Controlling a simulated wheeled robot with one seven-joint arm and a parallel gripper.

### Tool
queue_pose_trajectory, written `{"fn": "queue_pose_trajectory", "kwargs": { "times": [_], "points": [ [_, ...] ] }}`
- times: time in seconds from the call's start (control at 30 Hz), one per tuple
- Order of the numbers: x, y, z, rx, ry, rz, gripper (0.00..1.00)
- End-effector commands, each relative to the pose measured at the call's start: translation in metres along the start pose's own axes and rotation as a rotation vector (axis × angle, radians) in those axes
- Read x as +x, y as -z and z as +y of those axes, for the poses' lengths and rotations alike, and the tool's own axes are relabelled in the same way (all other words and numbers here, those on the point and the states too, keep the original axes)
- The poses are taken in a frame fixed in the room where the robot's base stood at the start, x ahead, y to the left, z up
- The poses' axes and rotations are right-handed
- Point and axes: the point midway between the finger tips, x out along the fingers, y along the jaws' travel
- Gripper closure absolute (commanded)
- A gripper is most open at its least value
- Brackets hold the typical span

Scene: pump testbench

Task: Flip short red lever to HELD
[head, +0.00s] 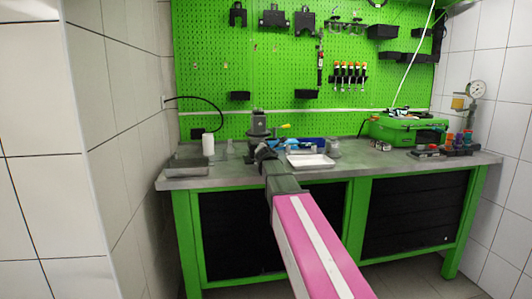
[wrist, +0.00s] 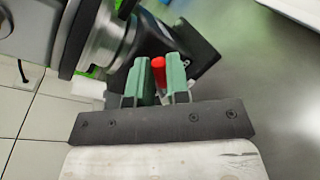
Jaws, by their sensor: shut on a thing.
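The short red lever (wrist: 158,72) shows in the wrist view as a red tip. My gripper (wrist: 158,80) has its two green fingers on either side of it and is shut on it. The lever joins a dark pump testbench part (wrist: 150,42) beside a round metal fitting. In the head view, my gripper (head: 264,154) is at the dark pump unit (head: 258,125) on the bench, and the red lever is hidden there. No HELD marking is readable in either view.
A white tray (head: 311,161) lies right of my gripper on the grey bench (head: 375,162). A white cylinder (head: 208,144) and a grey tray (head: 187,168) are at left. A green case (head: 395,128) and a valve assembly (head: 452,147) are at right.

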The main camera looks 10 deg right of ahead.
Motion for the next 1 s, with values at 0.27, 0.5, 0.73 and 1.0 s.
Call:
{"fn": "queue_pose_trajectory", "kwargs": {
  "times": [0.27,0.5,0.73,1.0],
  "points": [
    [0.000,0.000,-0.001,0.016,0.002,0.004,1.00],
    [0.000,0.000,-0.001,0.016,0.002,0.004,0.64],
    [0.000,0.000,-0.001,0.014,0.001,0.003,0.58],
    [-0.010,0.000,-0.001,0.013,0.001,0.003,0.58]
  ]
}}
